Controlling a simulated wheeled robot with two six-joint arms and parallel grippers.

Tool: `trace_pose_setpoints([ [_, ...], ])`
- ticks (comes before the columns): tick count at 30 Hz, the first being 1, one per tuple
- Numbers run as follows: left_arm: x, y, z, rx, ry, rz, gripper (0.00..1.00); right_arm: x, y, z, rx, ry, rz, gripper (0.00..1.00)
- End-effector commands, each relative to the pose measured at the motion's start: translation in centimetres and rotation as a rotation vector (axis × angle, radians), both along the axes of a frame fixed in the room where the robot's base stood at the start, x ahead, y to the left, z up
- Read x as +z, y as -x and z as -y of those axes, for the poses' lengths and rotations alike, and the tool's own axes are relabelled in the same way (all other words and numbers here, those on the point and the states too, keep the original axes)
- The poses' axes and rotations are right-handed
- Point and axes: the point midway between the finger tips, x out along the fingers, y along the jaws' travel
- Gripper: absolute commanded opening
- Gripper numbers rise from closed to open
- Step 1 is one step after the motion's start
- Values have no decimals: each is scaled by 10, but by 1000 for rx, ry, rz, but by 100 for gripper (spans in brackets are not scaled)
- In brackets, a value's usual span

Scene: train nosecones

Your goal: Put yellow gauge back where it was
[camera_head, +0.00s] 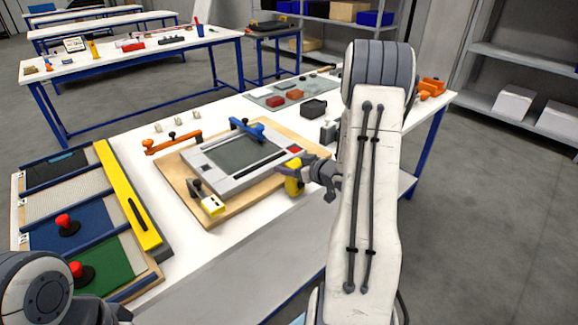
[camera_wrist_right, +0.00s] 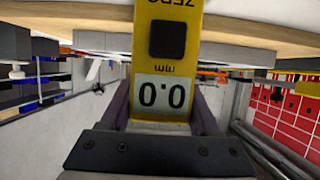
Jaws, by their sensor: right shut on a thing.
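The yellow gauge (camera_head: 292,187) is at the right edge of the framed grey plate, held by my right gripper (camera_head: 303,170). In the right wrist view the yellow gauge (camera_wrist_right: 165,60) fills the space between the fingers, with a black button and a display reading 0.0. My right gripper is shut on it. The grey framed plate (camera_head: 225,165) lies on a wooden board (camera_head: 190,210) on the white table. Whether the gauge touches the board or plate cannot be told. My left arm shows at the lower left, but its fingers do not show.
A blue clamp (camera_head: 247,128) and an orange clamp (camera_head: 173,142) are by the plate. A yellow bar (camera_head: 128,200) lies beside panels at left. A black tray (camera_head: 313,108) and red blocks stand behind.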

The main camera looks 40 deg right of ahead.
Motion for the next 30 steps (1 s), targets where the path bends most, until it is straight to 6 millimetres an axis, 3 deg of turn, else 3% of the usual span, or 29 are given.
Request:
trace_pose_setpoints([
  [6, -3, 0, 0, 0, 0, 0, 0, -3, 0, 0, 0, 0, 1, 0],
  [7, -2, 0, 0, 0, 0, 0, 0, -2, 0, 0, 0, 0, 0, 74],
  [9, -2, 0, 0, 0, 0, 0, 0, -2, 0, 0, 0, 0, 0, 92],
  [20, 2, 0, 0, 0, 0, 0, 0, 3, 0, 0, 0, 0, 1, 92],
  [26, -3, 0, 0, 0, 0, 0, 0, 13, 29, 4, -5, 1, 2, 92],
  [30, -4, 0, 0, 0, 0, 0, 0, 25, 58, 7, -7, 2, 1, 92],
])
